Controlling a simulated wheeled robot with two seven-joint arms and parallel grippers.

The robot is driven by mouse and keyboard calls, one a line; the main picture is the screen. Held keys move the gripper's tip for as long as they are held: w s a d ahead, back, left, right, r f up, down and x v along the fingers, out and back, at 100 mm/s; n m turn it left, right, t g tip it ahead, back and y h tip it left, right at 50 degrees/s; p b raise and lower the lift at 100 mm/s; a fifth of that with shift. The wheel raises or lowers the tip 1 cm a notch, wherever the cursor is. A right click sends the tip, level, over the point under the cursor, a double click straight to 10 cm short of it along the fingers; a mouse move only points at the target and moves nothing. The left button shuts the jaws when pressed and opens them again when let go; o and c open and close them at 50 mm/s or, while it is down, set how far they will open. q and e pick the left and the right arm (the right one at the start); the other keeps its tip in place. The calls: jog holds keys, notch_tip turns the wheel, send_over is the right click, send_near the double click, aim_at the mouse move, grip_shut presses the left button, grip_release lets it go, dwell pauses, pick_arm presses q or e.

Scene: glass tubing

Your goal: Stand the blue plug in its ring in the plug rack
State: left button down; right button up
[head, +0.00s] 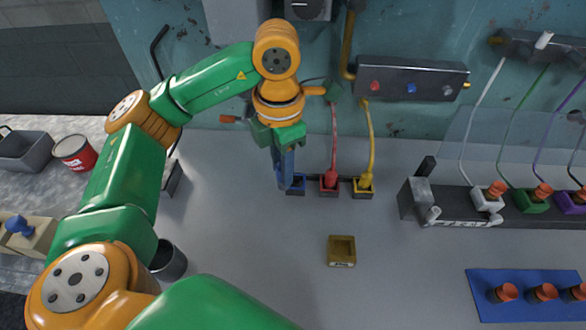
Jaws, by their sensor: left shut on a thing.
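The plug rack is a short row of dark square holders with a blue ring (298,188), a red ring (329,190) and a yellow ring (363,190). Red and yellow plugs with matching cords stand in the red and yellow rings. My left gripper (284,168) points down at the left end of the rack and is shut on a narrow blue piece, which looks like the blue plug (285,182). Its lower end is at the left edge of the blue ring; whether it is inside or beside the ring I cannot tell. My right gripper is not in view.
A small brass-coloured box (341,251) stands in front of the rack. To the right are a grey rack (415,204) with corded plugs and a blue mat (480,284) with orange-topped pieces. A control box (412,79) hangs on the wall.

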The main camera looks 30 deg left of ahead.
pick_arm(q)
jog(key=w+f, duration=0.2)
jog(key=w+f+p, duration=0.1)
jog(key=w+f, duration=0.1)
jog(key=w+a+f, duration=0.1)
jog(key=w+f, duration=0.1)
jog(key=w, duration=0.1)
jog(key=shift+f, duration=0.15)
notch_tip(320, 180, down, 4)
jog(key=shift+a+r+p, duration=0.1)
jog(key=shift+r+p, duration=0.15)
jog(key=shift+p, duration=0.9)
jog(key=shift+w+f, duration=0.1)
jog(key=shift+f, duration=0.1)
jog(key=c, duration=1.1)
grip_release()
jog(key=shift+f+b, duration=0.1)
jog(key=shift+b, duration=0.25)
jog(key=o, duration=0.5)
